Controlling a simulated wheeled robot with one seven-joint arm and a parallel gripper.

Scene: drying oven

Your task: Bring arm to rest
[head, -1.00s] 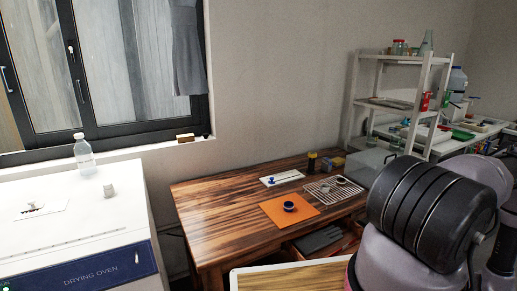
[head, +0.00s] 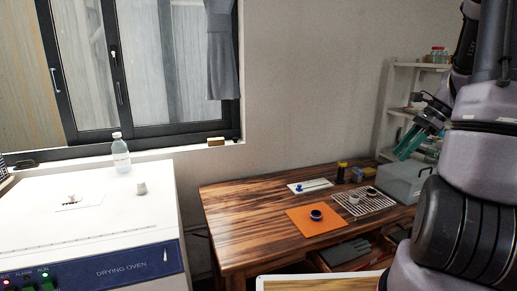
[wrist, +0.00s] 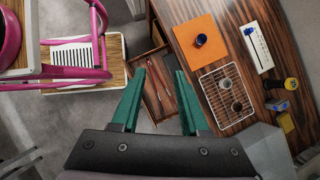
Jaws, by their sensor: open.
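My gripper (head: 421,136) shows in the head view at the right, raised above the right end of the wooden table. Its teal fingers are apart in the wrist view (wrist: 160,88), with nothing between them. My arm runs up the right side of the head view and hides part of what lies behind it. The drying oven (head: 125,264) is at the left, with its front panel lights lit.
The wooden table (head: 245,206) bears an orange mat (head: 300,226) with a dark blue bowl (head: 316,214), a wire rack (head: 345,203) and a grey box (head: 403,181). An open drawer (wrist: 152,95) with contents lies below. A shelf (head: 400,98) stands behind.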

